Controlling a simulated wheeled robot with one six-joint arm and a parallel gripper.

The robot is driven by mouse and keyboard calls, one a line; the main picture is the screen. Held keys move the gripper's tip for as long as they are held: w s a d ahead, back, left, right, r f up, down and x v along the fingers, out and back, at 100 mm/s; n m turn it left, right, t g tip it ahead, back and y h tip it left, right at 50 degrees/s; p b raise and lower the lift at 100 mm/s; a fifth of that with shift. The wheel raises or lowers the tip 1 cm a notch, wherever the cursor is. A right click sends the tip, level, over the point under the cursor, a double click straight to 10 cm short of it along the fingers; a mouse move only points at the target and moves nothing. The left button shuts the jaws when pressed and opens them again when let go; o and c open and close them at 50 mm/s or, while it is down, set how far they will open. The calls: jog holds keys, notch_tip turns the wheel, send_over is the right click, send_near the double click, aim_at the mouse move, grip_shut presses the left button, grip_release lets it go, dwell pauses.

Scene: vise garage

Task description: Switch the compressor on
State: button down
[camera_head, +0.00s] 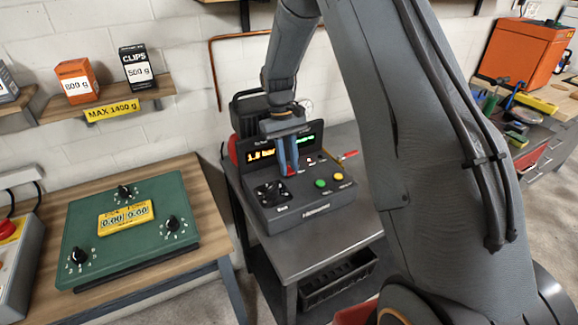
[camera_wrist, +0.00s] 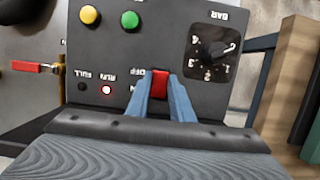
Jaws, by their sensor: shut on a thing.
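The compressor's dark control panel (camera_head: 310,200) stands on a grey metal cart. Its display (camera_head: 262,155) reads about 1.8 bar in orange, with green text to the right, partly hidden by my gripper (camera_head: 288,170). In the wrist view my gripper (camera_wrist: 165,86) has its two blue fingers on either side of a red switch (camera_wrist: 160,83), shut on it. The upside-down OFF label is beside the switch; another label is partly covered. The lamp at FULL (camera_wrist: 82,87) is dark.
A green button (camera_head: 320,183), a yellow button (camera_head: 338,177) and a black BAR dial (camera_head: 271,192) are on the same panel. A red-handled valve (camera_head: 347,155) sticks out at the right. A green meter box (camera_head: 150,245) lies on the wooden bench at left.

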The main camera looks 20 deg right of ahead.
dwell(0.3)
jog(key=c, duration=1.6)
grip_release()
jog(key=shift+o, duration=0.2)
jog(key=shift+b+v, duration=1.25)
jog(key=shift+v, duration=2.75)
jog(key=s+f+m+t, duration=0.1)
jog(key=s+t, duration=0.3)
jog(key=s, duration=2.1)
jog(key=shift+s+f+m+y, duration=0.2)
jog(key=shift+f+m+y, duration=0.1)
jog(key=shift+m, duration=0.3)
